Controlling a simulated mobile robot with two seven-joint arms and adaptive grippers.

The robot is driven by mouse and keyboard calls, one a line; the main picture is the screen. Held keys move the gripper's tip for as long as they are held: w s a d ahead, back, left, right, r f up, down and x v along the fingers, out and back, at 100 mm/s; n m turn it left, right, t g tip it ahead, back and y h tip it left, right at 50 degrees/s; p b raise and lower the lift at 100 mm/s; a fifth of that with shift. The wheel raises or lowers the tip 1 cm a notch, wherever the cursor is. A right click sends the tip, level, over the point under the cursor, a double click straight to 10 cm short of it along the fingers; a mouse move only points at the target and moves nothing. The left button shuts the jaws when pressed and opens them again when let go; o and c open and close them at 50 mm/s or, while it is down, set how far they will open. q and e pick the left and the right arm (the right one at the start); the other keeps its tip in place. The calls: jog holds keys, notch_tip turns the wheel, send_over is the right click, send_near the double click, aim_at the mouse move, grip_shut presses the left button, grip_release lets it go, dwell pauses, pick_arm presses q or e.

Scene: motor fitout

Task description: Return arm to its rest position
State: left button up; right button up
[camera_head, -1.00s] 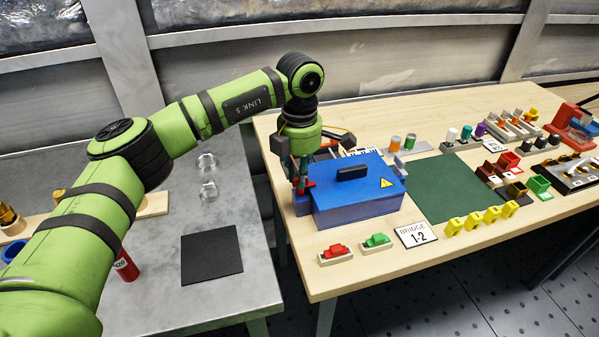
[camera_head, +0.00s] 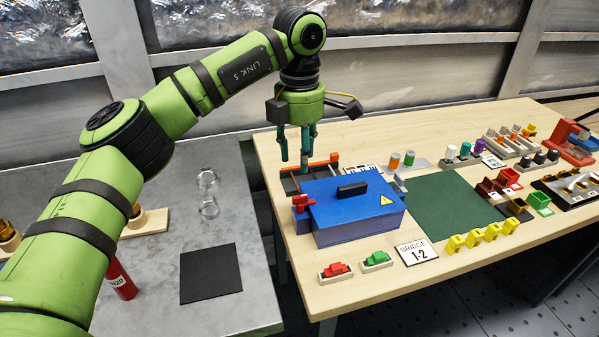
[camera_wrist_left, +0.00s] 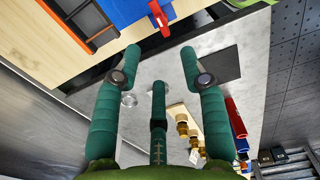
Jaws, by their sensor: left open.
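My left arm (camera_head: 128,152) reaches in from the left, and its left gripper (camera_head: 294,166) hangs above the left end of the wooden table, pointing down. The fingers are apart and hold nothing; in the left wrist view (camera_wrist_left: 158,60) they also show spread and empty. A blue box (camera_head: 355,212) with a black handle and a yellow warning sign stands just right of and below the gripper in the head view. A red lever (camera_head: 303,202) sits at the box's left side, apart from the fingers. My right gripper is not in view.
A black and orange frame (camera_head: 318,168) lies behind the box. Red (camera_head: 336,269) and green (camera_head: 377,257) buttons and a BRIDGE 1-2 sign (camera_head: 416,252) are in front. A grey table (camera_head: 160,285) with a black mat (camera_head: 211,273) is at left. A gap separates the tables.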

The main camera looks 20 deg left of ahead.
pick_arm(q)
jog(key=shift+r, duration=1.05)
